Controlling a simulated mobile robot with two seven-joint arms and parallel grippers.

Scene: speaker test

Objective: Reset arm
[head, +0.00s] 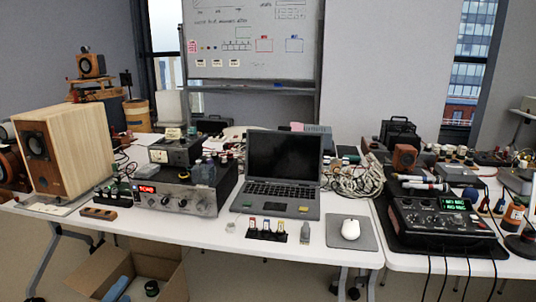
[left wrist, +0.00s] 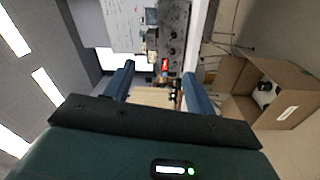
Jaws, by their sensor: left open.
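My left gripper (left wrist: 158,71) shows in the left wrist view, its two blue fingers well apart, with nothing seen held between them. Beyond the gap stand the wooden speaker (left wrist: 152,97) and the silver amplifier (left wrist: 172,30) with its red display. The view is turned on its side. My right gripper shows in neither view.
A black mixer (head: 445,220) sits on the right table. A cardboard box (head: 130,272) stands on the floor at the front left; it also shows in the wrist view (left wrist: 287,105).

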